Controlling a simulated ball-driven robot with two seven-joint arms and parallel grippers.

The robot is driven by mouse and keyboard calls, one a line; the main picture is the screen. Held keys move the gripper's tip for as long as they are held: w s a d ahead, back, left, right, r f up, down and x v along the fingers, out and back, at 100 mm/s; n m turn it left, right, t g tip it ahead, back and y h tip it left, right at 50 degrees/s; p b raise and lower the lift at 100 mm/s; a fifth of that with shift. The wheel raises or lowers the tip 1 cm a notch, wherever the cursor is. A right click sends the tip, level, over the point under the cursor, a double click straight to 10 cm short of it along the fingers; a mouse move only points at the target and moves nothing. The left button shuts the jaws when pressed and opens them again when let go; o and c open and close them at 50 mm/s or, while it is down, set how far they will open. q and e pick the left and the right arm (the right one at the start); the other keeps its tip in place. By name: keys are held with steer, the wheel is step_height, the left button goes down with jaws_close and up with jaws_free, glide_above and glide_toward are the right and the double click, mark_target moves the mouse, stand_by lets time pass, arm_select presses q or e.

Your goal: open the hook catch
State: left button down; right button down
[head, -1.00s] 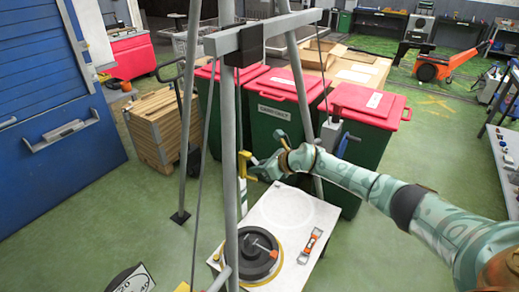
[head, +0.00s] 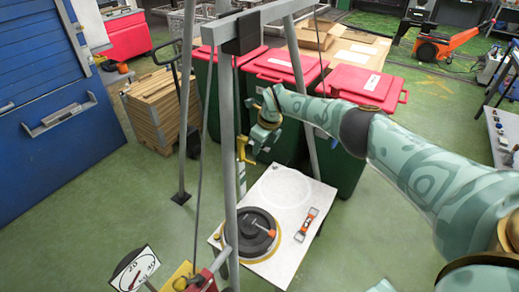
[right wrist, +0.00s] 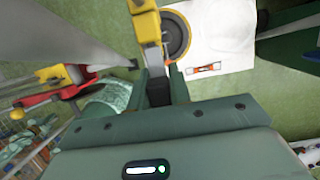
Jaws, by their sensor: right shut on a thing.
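The hook catch shows in the head view as a yellow upright piece (head: 241,150) beside the grey post of the frame. My right gripper (head: 252,154) is at it, with the arm coming in from the right. In the right wrist view, a yellow and grey bar (right wrist: 149,30) runs down between the two fingers of my right gripper (right wrist: 160,82), which is shut on it. The gripped end is dark and partly hidden by the fingers. I cannot tell whether the catch is hooked. My left gripper does not show in the head view.
A grey frame (head: 227,130) stands close to the gripper. Below is a white board (head: 295,225) with a black round disc (head: 252,236) and an orange-grey tool (head: 306,225). Red-lidded green bins (head: 285,66) stand behind. A dial (head: 134,272) is at lower left.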

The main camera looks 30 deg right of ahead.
steer(key=shift+r, duration=0.1)
stand_by(0.4)
steer(key=c, duration=1.3)
jaws_free()
steer(key=v, duration=0.2)
steer(key=p+v, duration=0.1)
steer(key=v, duration=0.2)
steer(key=shift+w+r, duration=0.2)
steer(key=v, duration=1.1)
steer(key=shift+w, duration=0.1)
steer(key=shift+a, duration=0.1)
